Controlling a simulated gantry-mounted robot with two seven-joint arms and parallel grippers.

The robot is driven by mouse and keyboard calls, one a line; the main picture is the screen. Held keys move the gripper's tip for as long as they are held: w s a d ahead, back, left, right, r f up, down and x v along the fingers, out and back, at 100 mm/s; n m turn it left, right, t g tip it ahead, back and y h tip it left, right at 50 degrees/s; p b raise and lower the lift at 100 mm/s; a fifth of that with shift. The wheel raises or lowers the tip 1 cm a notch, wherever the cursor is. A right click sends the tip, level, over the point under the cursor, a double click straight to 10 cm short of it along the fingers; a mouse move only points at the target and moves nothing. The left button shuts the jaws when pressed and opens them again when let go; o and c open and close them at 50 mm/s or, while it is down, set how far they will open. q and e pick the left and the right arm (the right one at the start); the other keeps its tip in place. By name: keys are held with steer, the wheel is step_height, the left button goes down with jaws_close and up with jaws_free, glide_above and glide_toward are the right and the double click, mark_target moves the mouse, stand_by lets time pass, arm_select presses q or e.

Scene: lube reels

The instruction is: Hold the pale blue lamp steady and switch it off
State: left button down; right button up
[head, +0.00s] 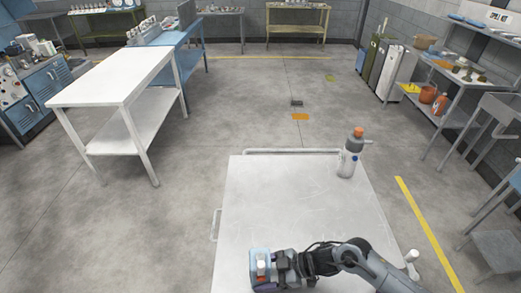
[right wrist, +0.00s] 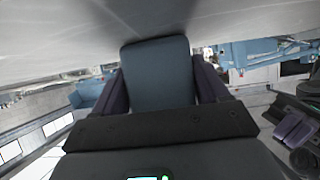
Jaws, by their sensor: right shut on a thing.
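A blue-grey block that I take for the pale blue lamp (head: 256,255) is at the front of the white cart top (head: 290,205) in the head view. Small white and orange parts show on it. My right gripper (head: 281,268) comes in from the right and is shut on it. In the right wrist view the lamp (right wrist: 157,72) fills the space between the two dark fingers of my right gripper (right wrist: 155,88). The switch cannot be made out, nor whether the lamp is lit.
A grey and white bottle with an orange cap (head: 350,155) stands at the cart's back right. The middle of the cart top is clear. A white table (head: 110,78) stands off to the left, and a shelf rack (head: 450,75) stands at the right wall.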

stand_by(0.3)
steer(key=o, duration=1)
steer(key=shift+o, duration=0.2)
steer(key=shift+d, duration=0.1)
